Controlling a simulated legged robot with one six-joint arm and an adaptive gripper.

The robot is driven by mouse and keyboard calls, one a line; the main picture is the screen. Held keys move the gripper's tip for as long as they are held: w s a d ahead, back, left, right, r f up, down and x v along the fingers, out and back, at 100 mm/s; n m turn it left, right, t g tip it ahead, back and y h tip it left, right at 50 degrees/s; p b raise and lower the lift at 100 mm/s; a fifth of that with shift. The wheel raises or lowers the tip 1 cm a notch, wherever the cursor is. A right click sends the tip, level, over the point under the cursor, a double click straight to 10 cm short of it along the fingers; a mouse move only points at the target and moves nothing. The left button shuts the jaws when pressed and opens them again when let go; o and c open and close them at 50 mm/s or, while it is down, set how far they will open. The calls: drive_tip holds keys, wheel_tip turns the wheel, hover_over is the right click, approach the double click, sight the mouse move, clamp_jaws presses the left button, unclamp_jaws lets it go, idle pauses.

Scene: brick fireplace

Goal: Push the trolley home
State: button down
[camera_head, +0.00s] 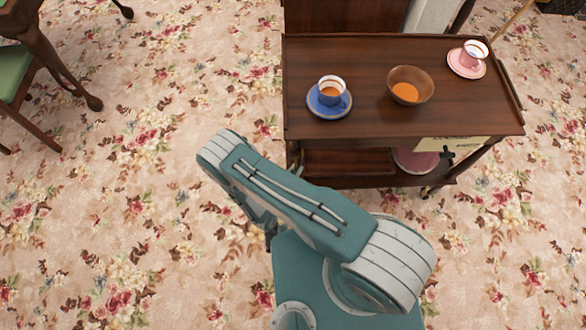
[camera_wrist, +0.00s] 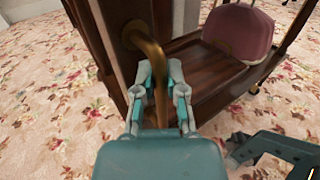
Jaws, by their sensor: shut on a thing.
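The dark wooden trolley (camera_head: 350,60) stands at the upper right in the head view, with a top board and a lower shelf. Its frame and lower shelf (camera_wrist: 205,85) fill the upper middle of the wrist view. A curved brass handle (camera_wrist: 150,48) is fixed to the trolley's near upright. My gripper (camera_wrist: 160,80) is shut on this handle, with a finger on each side of it. In the head view my arm hides the gripper and the handle.
On the trolley top are a blue cup and saucer (camera_head: 328,107), a wooden bowl (camera_head: 422,83) and a pink cup and saucer (camera_head: 464,67). A pink item (camera_wrist: 240,30) is on the lower shelf. A green-seated chair (camera_head: 12,75) stands upper left. The floral carpet (camera_head: 130,250) is clear.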

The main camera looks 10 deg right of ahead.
drive_tip(key=c, duration=0.8)
unclamp_jaws()
drive_tip(key=shift+a, duration=0.2)
drive_tip(key=shift+o, duration=0.6)
drive_tip(key=shift+a, duration=0.2)
drive_tip(key=v, duration=1.2)
drive_tip(key=shift+a, duration=0.1)
